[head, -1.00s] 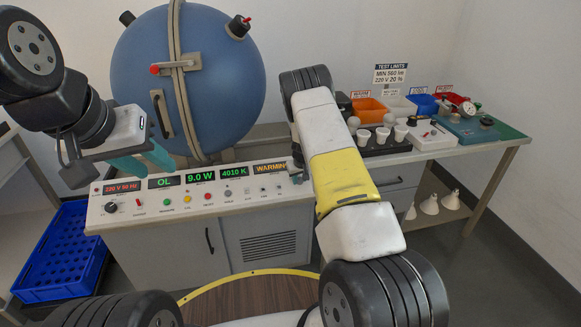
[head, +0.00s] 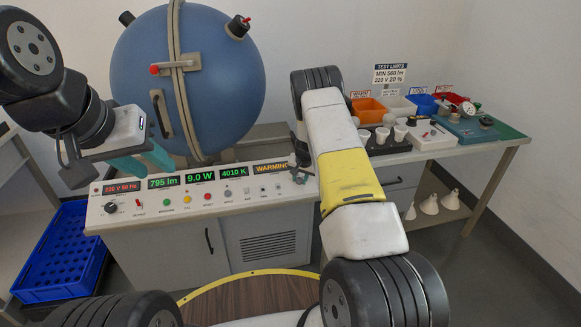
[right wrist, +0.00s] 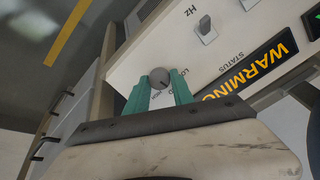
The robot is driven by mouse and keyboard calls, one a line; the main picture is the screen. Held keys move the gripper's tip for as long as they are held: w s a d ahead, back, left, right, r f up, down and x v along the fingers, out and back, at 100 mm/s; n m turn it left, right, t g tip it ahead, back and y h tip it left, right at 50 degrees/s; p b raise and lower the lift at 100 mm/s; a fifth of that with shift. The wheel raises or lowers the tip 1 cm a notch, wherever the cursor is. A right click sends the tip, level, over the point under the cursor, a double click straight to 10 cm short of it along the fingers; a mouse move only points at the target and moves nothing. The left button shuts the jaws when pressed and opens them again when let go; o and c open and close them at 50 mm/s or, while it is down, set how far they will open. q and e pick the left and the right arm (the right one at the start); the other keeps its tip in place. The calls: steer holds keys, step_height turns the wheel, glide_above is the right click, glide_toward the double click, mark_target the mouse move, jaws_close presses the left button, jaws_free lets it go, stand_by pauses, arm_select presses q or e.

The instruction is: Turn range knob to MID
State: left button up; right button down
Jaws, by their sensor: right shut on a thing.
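The range knob (right wrist: 159,77) is a small round grey knob with a dark pointer line, on the white console panel in the right wrist view. Letters reading "LO" show beside it; other lettering is partly covered by a finger, and I cannot tell which mark the line points at. My right gripper (right wrist: 160,88) has its green fingers on both sides of the knob and is shut on it. In the head view my right gripper (head: 299,168) is small at the console's right end. My left gripper (head: 118,170) is open and empty above the console's left end.
The console (head: 215,200) has lit displays reading 795 lm, 9.0 W, 4010 K and WARMING. A toggle switch (right wrist: 205,29) marked Hz is near the knob. A large blue sphere (head: 225,85) stands behind. A bench (head: 440,150) with bins is at right; a blue crate (head: 60,260) is at left.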

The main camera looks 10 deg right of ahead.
steer(key=shift+m, duration=1)
steer(key=c, duration=1.1)
jaws_free()
steer(key=v, duration=0.7)
steer(key=shift+s+r, duration=0.2)
steer(key=shift+r, duration=0.15)
steer(key=shift+d, duration=0.15)
